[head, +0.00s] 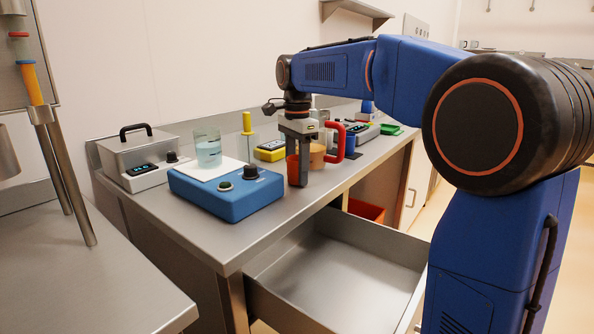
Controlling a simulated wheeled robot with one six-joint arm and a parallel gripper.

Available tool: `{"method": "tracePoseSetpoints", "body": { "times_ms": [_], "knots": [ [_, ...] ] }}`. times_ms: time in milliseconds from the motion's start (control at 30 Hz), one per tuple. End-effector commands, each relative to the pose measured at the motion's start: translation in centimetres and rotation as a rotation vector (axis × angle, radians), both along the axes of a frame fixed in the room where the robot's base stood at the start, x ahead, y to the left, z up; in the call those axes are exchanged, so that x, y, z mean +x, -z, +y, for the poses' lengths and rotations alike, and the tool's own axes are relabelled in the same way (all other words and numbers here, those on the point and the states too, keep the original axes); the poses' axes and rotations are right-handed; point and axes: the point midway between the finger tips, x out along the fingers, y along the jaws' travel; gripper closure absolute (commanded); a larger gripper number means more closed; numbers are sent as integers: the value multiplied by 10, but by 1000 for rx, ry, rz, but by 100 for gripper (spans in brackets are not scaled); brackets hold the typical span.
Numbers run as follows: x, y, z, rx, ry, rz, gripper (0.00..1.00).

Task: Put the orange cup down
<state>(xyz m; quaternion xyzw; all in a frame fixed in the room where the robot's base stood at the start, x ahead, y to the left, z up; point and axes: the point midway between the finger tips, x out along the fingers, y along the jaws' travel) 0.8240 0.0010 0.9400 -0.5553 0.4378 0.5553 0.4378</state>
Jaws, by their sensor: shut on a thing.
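My gripper points straight down and is shut on the cup. The cup looks upright and low over the bench top; I cannot tell whether its base touches the bench. A lighter orange-tan vessel (317,156) shows just right of the finger.
A blue device (226,194) with knobs and a white plate bearing a glass beaker (208,150) stands left. A grey lidded box (140,160) is behind it. A red handle (345,142) rises close right of my gripper. An open drawer (335,265) juts out below.

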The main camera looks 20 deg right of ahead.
Motion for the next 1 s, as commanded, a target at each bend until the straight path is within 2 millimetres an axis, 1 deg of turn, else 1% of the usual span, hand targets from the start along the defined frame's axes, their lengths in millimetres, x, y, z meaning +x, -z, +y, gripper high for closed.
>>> {"method": "tracePoseSetpoints", "body": {
  "times_ms": [133,167,200,233,533,667,767,1000],
  "knots": [
    [0,3,0,0,0,1,78],
    [0,3,0,0,0,0,50],
    [0,2,0,0,0,0,40],
    [0,2,0,0,0,0,38],
    [0,1,0,0,0,0,38],
    [1,-7,0,0,0,-2,38],
    [1,-22,0,1,0,-3,38],
    [1,-68,0,0,0,-2,38]
  ]
}}
